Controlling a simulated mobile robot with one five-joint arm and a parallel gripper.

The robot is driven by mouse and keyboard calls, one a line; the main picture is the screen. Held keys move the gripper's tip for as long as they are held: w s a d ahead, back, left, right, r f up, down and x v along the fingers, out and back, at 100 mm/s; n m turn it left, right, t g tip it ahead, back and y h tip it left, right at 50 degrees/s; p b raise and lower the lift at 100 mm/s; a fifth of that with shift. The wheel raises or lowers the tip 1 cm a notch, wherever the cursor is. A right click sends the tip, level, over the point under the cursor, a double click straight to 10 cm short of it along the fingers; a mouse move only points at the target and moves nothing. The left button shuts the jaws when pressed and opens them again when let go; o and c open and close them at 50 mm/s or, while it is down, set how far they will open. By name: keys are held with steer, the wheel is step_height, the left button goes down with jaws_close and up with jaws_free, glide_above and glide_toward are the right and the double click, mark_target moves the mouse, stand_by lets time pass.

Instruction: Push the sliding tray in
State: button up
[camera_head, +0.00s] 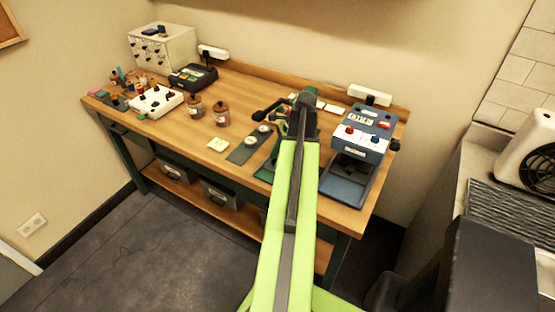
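The sliding tray (346,187) is a dark blue, shallow, open tray. It sticks out towards the front of the table from beneath a blue-and-white machine (363,132) with red and dark knobs on its face. The tray looks empty, and its left edge is close to my arm in the picture. My green arm reaches up through the middle of the view, and its dark end (305,101) is left of the machine, apart from the tray in the picture. The fingers cannot be made out, so open or shut does not show.
A green device (280,135) with a dark handle is partly hidden behind my arm. A white drawer box (162,47) stands at the back left. A counter is at right.

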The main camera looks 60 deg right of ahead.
jaws_close()
stand_by(1.2)
